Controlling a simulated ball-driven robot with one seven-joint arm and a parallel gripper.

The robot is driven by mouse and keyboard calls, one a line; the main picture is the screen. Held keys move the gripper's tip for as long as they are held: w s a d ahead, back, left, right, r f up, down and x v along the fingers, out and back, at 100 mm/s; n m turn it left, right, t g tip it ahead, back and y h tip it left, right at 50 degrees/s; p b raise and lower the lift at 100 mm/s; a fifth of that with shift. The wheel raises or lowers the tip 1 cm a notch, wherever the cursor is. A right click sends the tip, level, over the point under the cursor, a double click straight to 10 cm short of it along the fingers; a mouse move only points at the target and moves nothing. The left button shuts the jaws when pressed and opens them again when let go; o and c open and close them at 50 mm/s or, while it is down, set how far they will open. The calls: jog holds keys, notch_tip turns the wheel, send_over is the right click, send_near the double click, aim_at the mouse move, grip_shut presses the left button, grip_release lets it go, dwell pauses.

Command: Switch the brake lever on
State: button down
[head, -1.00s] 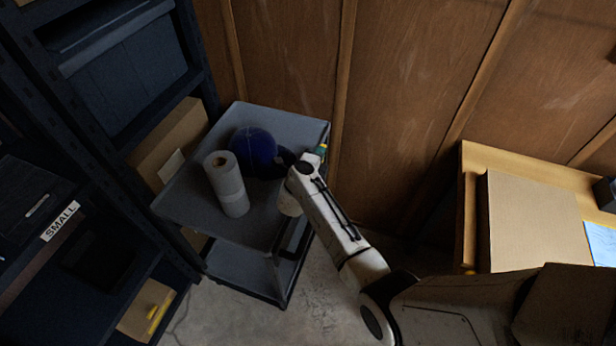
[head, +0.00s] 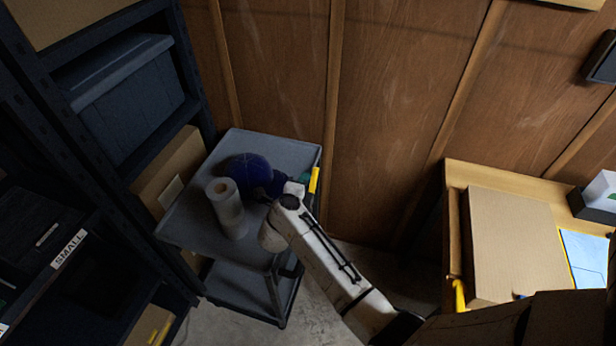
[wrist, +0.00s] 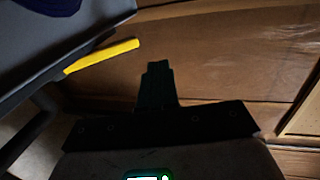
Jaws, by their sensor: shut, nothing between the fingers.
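The yellow brake lever (head: 313,181) stands at the right edge of the grey cart (head: 290,148), beside the end of my arm. In the wrist view the lever (wrist: 102,56) is a yellow bar slanting out from the cart edge, up to the right. My gripper (wrist: 158,70) is shut, dark and empty. In that picture it lies right of and below the lever's free end, with a visible gap. In the head view the fingers are hard to make out, and the lever's lower end is hidden.
A dark shelf rack (head: 60,140) stands at left. A wooden bench with a cardboard box (head: 505,245) stands at right. Wood panelling (head: 385,110) is close behind.

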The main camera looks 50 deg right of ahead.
jog(key=shift+s+a+r, duration=0.2)
jog(key=shift+a+r, duration=0.25)
jog(key=shift+a, duration=0.05)
jog(key=shift+s+a+r, duration=0.2)
jog(key=shift+a+r, duration=0.25)
jog(key=shift+a, duration=0.05)
